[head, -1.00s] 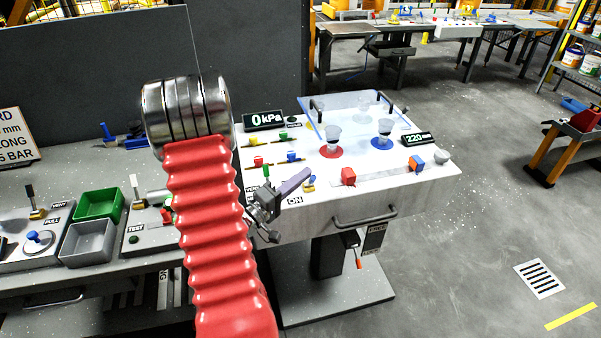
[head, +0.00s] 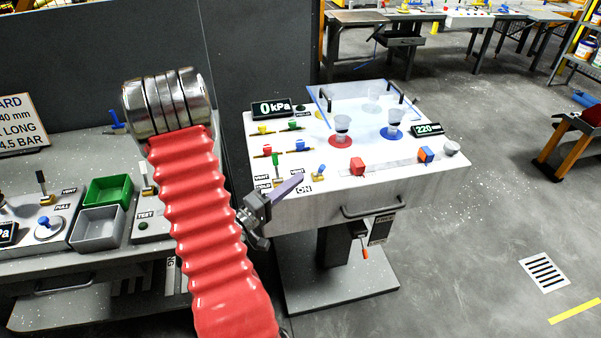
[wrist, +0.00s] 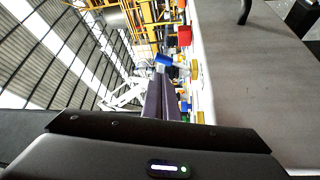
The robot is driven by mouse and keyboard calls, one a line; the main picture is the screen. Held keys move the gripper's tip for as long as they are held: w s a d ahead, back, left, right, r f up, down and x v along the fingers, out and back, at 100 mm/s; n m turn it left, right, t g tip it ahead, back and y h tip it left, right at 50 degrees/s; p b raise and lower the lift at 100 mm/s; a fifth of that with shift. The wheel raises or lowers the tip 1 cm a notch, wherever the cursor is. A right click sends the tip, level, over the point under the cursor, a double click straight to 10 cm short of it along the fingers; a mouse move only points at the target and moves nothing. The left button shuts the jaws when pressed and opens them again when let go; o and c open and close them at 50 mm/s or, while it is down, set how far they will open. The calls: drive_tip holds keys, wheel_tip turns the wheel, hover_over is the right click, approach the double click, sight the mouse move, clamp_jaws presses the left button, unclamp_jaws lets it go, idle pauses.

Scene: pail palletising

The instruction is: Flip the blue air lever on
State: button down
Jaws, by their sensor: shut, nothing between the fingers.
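The blue air lever (head: 321,169) stands on the white console top, a small blue handle on a yellow base, just behind the ON label (head: 305,189). I cannot tell whether it is on or off. My gripper (head: 300,176) has its purple fingers shut and empty, left of the lever, with a small gap in the head view. In the wrist view, the shut fingers (wrist: 163,82) point toward a blue handle (wrist: 163,60) just past their tips. Whether they touch it is unclear there.
A red block (head: 357,168) sits to the right. The pressure display (head: 271,108) reads 0 kPa. A grey handle (head: 372,208) sticks out from the console front.

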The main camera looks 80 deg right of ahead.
drive_tip(key=shift+d+f+v, duration=0.1)
drive_tip(key=shift+f+v, duration=0.05)
drive_tip(key=shift+v, duration=0.75)
drive_tip(key=shift+d+f+v, duration=0.1)
drive_tip(key=shift+f+v, duration=0.05)
drive_tip(key=shift+v, duration=0.7)
drive_tip(key=shift+w, duration=0.2)
